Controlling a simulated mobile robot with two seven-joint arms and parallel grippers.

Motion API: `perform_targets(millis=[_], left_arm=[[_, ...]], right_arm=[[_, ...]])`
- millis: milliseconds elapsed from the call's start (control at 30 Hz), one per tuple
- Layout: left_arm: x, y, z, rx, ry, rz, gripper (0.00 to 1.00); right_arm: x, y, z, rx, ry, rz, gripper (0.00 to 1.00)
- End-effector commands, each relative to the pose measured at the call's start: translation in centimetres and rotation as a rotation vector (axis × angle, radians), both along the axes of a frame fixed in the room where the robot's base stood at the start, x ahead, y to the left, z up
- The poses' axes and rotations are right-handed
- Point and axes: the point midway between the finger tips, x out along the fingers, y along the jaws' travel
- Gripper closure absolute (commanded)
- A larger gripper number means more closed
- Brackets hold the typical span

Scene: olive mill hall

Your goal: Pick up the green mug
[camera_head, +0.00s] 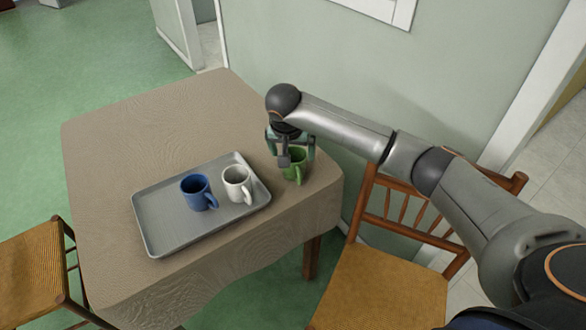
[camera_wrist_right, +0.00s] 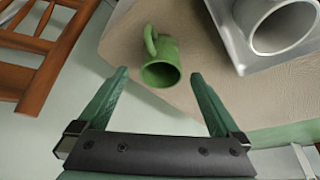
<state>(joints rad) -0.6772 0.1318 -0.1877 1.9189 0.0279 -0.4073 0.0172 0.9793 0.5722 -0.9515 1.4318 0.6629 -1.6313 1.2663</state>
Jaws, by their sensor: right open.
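The green mug (camera_head: 296,167) stands on the cloth-covered table near its right corner, partly hidden behind my right gripper (camera_head: 290,152) in the head view. In the right wrist view the green mug (camera_wrist_right: 162,64) lies ahead of and between the two fingers, with its handle toward the top left. My right gripper (camera_wrist_right: 158,84) is open with nothing between its fingertips. My left gripper is not in view.
A grey tray (camera_head: 161,233) on the table (camera_head: 130,127) holds a blue mug (camera_head: 196,191) and a white mug (camera_head: 237,183), left of the green mug. A wooden chair (camera_head: 380,287) stands at the right, another (camera_head: 32,262) at the left. The table's far left part is clear.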

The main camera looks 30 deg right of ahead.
Motion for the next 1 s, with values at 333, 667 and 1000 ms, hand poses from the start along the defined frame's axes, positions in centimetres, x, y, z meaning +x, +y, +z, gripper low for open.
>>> perform_targets(millis=[333,667,1000], left_arm=[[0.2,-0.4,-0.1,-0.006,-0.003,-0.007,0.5],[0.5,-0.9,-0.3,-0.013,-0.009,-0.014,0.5],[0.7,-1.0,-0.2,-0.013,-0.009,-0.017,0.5]], right_arm=[[1.2,-0.8,-3.2,0.001,-0.001,0.003,0.0],[3.1,-2.0,-6.7,0.0,0.001,0.003,0.0],[3.4,-2.1,-7.3,0.001,-0.002,0.004,0.0]])
